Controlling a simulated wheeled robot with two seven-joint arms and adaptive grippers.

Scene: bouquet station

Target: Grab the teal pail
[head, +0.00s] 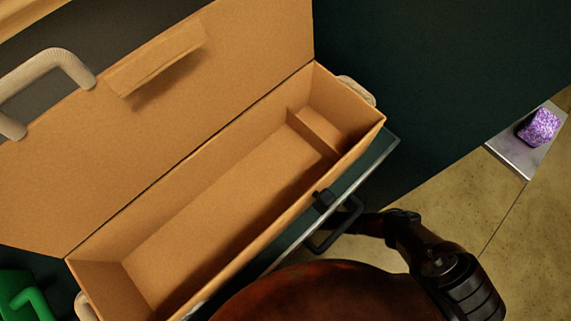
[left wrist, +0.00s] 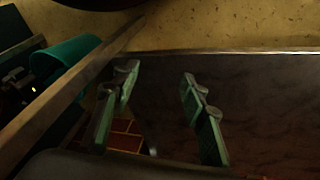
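A teal rounded object that looks like the pail (left wrist: 72,62) shows at the upper left of the left wrist view, partly hidden by a slanting edge. I cannot make out its handle. My left gripper (left wrist: 160,100) is open and empty in that view, its green-padded fingers apart, to the right of the teal object. My left gripper is not in the head view. My right arm comes in at the lower right of the head view; its dark gripper end (head: 335,220) is by the box's front edge, and its fingers are unclear.
A large brown box (head: 285,212) stands with its lid open toward the back left. A bright green object (head: 30,300) is at the lower left. A purple block (head: 539,127) sits on a metal ledge (head: 517,158) at the right. Tan floor (head: 430,195) shows between.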

